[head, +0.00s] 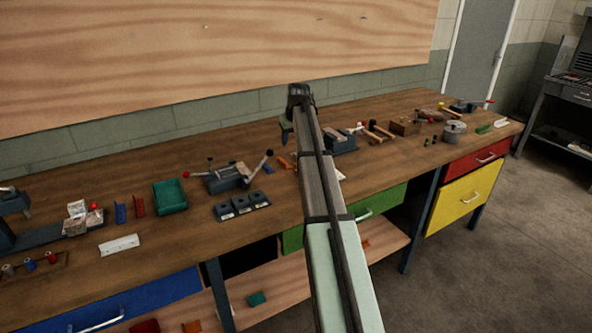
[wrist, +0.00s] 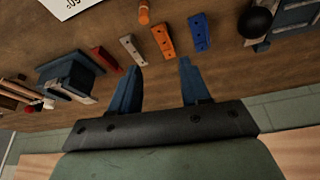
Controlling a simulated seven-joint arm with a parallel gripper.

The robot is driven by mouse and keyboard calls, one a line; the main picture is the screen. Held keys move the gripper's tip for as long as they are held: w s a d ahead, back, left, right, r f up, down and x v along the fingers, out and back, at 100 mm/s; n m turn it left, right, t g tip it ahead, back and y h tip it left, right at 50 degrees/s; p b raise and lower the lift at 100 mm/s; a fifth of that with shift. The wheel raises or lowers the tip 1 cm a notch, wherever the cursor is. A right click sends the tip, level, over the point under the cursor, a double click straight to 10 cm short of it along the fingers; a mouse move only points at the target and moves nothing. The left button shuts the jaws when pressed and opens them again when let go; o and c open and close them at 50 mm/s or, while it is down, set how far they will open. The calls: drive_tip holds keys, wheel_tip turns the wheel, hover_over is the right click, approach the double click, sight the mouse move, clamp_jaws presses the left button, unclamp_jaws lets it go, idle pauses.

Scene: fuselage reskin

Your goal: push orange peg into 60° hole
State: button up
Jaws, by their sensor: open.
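My gripper (wrist: 160,66) is open and empty, its two blue fingers apart above the bench. In the head view my gripper (head: 287,138) hangs over the back of the bench, partly behind my arm. A short orange peg (wrist: 144,15) shows at the top of the wrist view, beyond the fingertips. An orange block with holes (wrist: 162,41) lies between the peg and the fingertips. A grey block (wrist: 131,49), a red block (wrist: 105,59) and a blue block (wrist: 199,32) lie beside it. I cannot tell which hole is the 60° one.
A white card with print (wrist: 70,5) is cut off at the top left. A black ball knob (wrist: 256,21) on a fixture stands to the right. A dark blue fixture (wrist: 70,72) stands left. In the head view a green tray (head: 170,196) sits further left on the bench.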

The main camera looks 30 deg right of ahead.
sight(296, 164)
drive_tip(key=f+m+g, duration=0.1)
drive_tip(key=f+m, duration=0.1)
drive_tip(key=m, duration=0.5)
drive_tip(key=f+m+g, duration=0.2)
drive_tip(key=f+m, duration=0.1)
drive_tip(key=m, duration=0.5)
drive_tip(key=d+f+m+g, duration=0.1)
drive_tip(key=f+m, duration=0.1)
drive_tip(key=m, duration=0.6)
drive_tip(key=shift+f+y, duration=0.4)
drive_tip(key=shift+w+d+f, duration=0.1)
drive_tip(key=shift+d+f, duration=0.15)
drive_tip(key=shift+f, duration=1.1)
drive_tip(key=shift+d+f, duration=0.2)
drive_tip(key=shift+f, duration=1.1)
drive_tip(key=shift+c, duration=0.2)
